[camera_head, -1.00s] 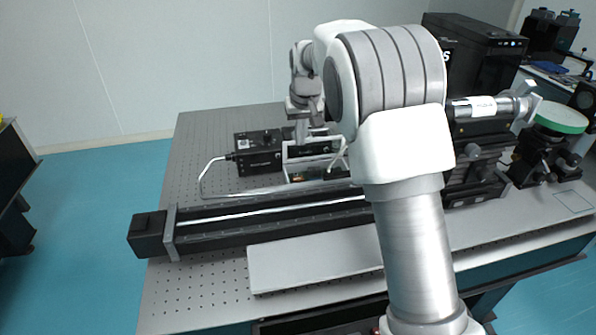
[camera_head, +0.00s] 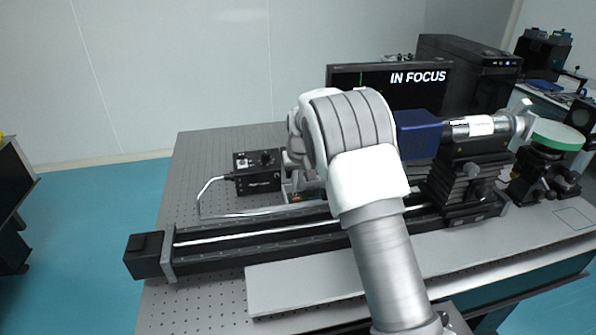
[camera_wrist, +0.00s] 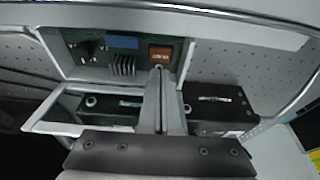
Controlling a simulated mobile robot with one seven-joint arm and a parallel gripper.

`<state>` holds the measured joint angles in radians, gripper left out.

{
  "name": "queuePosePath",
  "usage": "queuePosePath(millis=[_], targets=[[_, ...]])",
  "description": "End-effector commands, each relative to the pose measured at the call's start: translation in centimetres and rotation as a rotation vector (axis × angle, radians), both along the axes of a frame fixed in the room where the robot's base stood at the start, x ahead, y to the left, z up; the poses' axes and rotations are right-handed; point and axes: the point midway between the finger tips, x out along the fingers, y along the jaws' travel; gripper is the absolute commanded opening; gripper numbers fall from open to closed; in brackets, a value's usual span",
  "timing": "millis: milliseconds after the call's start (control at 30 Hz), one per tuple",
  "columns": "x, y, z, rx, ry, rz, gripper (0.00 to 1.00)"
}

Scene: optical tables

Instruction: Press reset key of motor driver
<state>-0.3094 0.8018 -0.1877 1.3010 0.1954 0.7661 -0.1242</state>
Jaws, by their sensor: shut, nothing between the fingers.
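The motor driver is a light open housing with a green circuit board (camera_wrist: 138,47) in the wrist view. The board carries a blue part, grey fins and an orange-brown block (camera_wrist: 161,54) with small, unreadable lettering. I cannot tell for sure which part is the reset key. My gripper (camera_wrist: 159,70) is shut and empty, its fingertips at the lower edge of the orange-brown block. I cannot tell whether they touch it. In the head view, my arm hides the gripper and most of the driver; a bit of the board (camera_head: 296,197) shows.
A black box with a knob (camera_head: 258,172) stands left of the driver. A long black rail (camera_head: 255,240) and a pale plate (camera_head: 300,285) lie in front. A monitor reading IN FOCUS (camera_head: 345,79) stands behind. The perforated table (camera_head: 205,150) is clear at back left.

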Motion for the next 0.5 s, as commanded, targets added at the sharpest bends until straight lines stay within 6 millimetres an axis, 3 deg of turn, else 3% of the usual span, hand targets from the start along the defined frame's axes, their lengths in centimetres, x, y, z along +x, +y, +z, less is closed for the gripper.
queuePosePath(millis=[200, 500], targets=[[-0.1, 0.0, -2.5, 0.000, 0.001, 0.001, 0.00], [-0.1, 0.0, -3.0, 0.000, 0.000, 0.000, 0.00]])
